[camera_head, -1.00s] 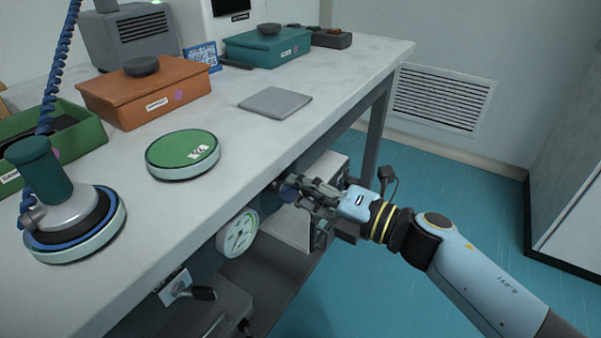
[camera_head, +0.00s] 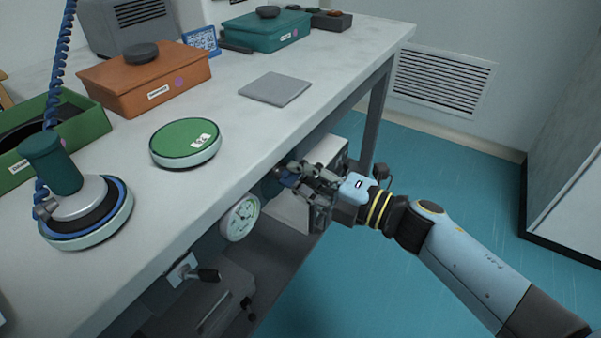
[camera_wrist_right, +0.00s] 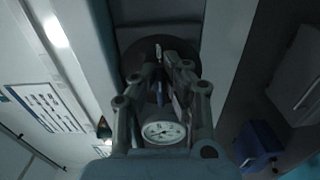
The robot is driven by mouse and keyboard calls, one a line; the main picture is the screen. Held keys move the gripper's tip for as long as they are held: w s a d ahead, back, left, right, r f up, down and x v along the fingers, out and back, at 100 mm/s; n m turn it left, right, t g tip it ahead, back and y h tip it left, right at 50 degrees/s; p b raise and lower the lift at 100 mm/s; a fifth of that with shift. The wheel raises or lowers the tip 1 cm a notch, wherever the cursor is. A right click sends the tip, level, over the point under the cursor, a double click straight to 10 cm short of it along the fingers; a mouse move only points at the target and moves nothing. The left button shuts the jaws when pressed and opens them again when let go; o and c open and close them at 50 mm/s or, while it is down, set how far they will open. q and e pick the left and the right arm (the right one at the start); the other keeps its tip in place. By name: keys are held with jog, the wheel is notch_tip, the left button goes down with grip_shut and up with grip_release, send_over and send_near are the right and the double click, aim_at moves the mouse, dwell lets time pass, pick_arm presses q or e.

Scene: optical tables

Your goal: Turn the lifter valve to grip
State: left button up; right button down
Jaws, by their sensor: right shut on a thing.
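My right gripper (camera_head: 292,177) is under the front edge of the table, shut on a small blue knob (camera_head: 286,179) beside a dark cylinder. The knob is mostly hidden by the fingers, so its setting cannot be read. In the right wrist view my right gripper (camera_wrist_right: 165,58) has its fingers close together in front of a dark round part. A white dial gauge (camera_head: 240,217) sits under the table near the gripper. The lifter head with a green handle (camera_head: 52,165) and blue coiled hose stands on the table at left. My left gripper is not in view.
A green-topped disc (camera_head: 186,143), an orange box (camera_head: 147,79), a teal box (camera_head: 267,38) and a grey plate (camera_head: 275,89) are on the table (camera_head: 240,130). The floor at right is clear.

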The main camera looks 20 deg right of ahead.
jog(key=c, duration=1.4)
grip_release()
jog(key=shift+c, duration=0.2)
jog(key=v, duration=1.2)
jog(key=shift+d, duration=0.1)
